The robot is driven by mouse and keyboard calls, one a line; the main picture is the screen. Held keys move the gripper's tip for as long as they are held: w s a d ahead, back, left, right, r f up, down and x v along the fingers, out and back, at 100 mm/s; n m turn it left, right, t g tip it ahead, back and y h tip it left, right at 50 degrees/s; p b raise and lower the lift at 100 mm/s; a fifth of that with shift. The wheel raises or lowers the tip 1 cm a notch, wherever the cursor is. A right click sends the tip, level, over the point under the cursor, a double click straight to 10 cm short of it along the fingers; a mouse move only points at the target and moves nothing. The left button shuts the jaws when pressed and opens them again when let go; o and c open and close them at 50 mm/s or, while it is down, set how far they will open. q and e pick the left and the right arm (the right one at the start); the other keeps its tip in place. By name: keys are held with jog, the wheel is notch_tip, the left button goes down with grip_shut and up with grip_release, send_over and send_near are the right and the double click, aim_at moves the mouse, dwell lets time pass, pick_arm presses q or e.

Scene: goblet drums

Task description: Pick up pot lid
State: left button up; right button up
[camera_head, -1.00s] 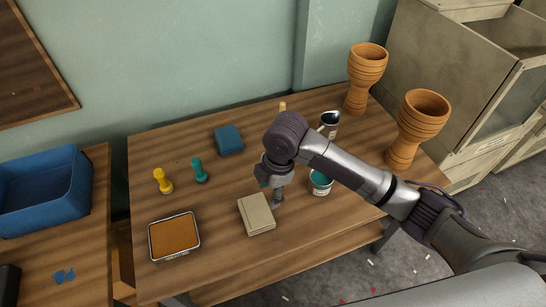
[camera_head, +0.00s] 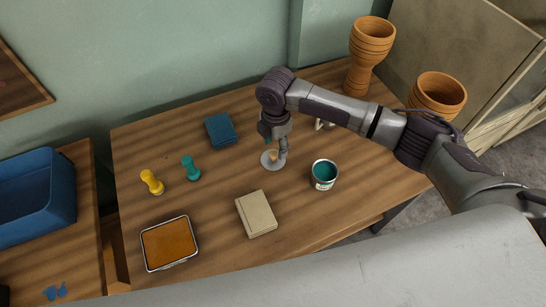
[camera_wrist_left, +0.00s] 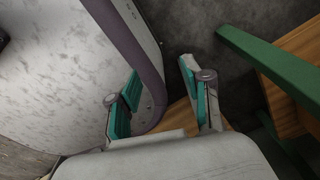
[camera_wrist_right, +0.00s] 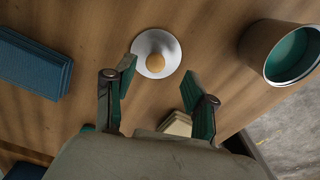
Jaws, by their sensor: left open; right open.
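The pot lid (camera_head: 267,162) is a small round grey-white disc with a tan knob, lying on the table. In the right wrist view the lid (camera_wrist_right: 143,45) shows whole, just ahead of the fingertips. My right gripper (camera_head: 278,150) is open above the lid and partly covers it in the head view. In the right wrist view my right gripper (camera_wrist_right: 160,76) has its fingers spread with nothing between them. My left gripper (camera_wrist_left: 160,72) is open and empty in the left wrist view, away from the table top. It is not in the head view.
A teal-filled can (camera_head: 324,175) stands right of the lid. A tan book (camera_head: 256,214) lies in front, a blue book (camera_head: 221,130) behind left. Yellow (camera_head: 152,182) and teal (camera_head: 190,168) pieces and an orange-topped tin (camera_head: 169,243) are left. Goblet drums (camera_head: 369,55) stand at back right.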

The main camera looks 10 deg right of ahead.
aim_at(273, 154)
jog(key=shift+a+f, duration=0.2)
jog(key=shift+f, duration=0.6)
jog(key=f, duration=0.2)
jog(key=shift+w+a+f, duration=0.1)
jog(key=shift+a+f, duration=0.1)
jog(key=shift+f, duration=0.6)
jog(key=c, duration=1)
pick_arm(q)
jog(key=shift+w, duration=0.75)
pick_arm(e)
grip_shut()
